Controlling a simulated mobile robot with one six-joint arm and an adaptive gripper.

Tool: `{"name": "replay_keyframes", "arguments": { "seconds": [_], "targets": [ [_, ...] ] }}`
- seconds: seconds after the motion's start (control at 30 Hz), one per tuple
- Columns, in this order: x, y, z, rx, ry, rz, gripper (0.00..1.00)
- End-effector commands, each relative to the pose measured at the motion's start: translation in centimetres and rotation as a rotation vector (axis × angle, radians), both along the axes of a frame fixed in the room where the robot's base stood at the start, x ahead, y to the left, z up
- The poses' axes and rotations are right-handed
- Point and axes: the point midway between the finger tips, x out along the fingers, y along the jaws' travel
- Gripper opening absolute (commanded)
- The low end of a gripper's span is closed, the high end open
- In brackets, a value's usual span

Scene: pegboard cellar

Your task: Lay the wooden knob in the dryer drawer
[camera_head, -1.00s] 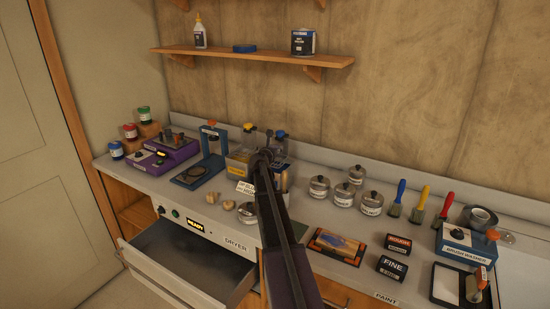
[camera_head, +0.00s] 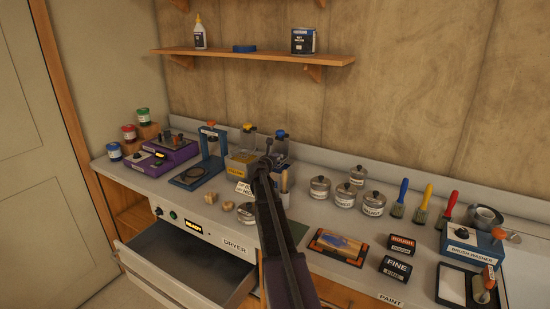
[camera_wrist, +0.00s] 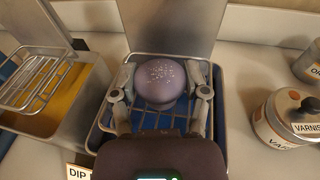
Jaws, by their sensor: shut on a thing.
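In the wrist view a round, greyish-purple knob (camera_wrist: 160,82) with pale specks on top sits between the two fingers of my gripper (camera_wrist: 161,92), which is shut on it. The knob is directly above a wire basket (camera_wrist: 140,112) in a tank with blue inside; I cannot tell whether it touches the wires. In the head view my arm hides the knob, and my gripper (camera_head: 264,160) is by the tanks at the back of the counter. The dryer drawer (camera_head: 165,290) is pulled open at the lower left, its dark inside looking empty.
A yellow tank (camera_wrist: 75,100) with a raised wire basket stands left of the blue one. Several pale knobs (camera_head: 228,206) lie on the counter above the dryer front (camera_head: 236,246). Varnish tins (camera_head: 345,194) stand to the right. A purple machine (camera_head: 168,155) stands at the left.

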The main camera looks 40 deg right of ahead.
Motion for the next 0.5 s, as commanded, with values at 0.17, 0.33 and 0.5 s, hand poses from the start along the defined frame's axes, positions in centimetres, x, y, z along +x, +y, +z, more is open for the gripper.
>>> {"name": "replay_keyframes", "arguments": {
  "seconds": [0.17,0.33,0.5],
  "targets": [
    [0.01,0.00,-0.45,0.000,0.000,0.000,0.62],
    [0.01,0.01,-0.34,0.000,0.000,0.000,0.93],
    [0.02,0.03,-0.34,0.000,0.000,0.001,0.93]
  ]
}}
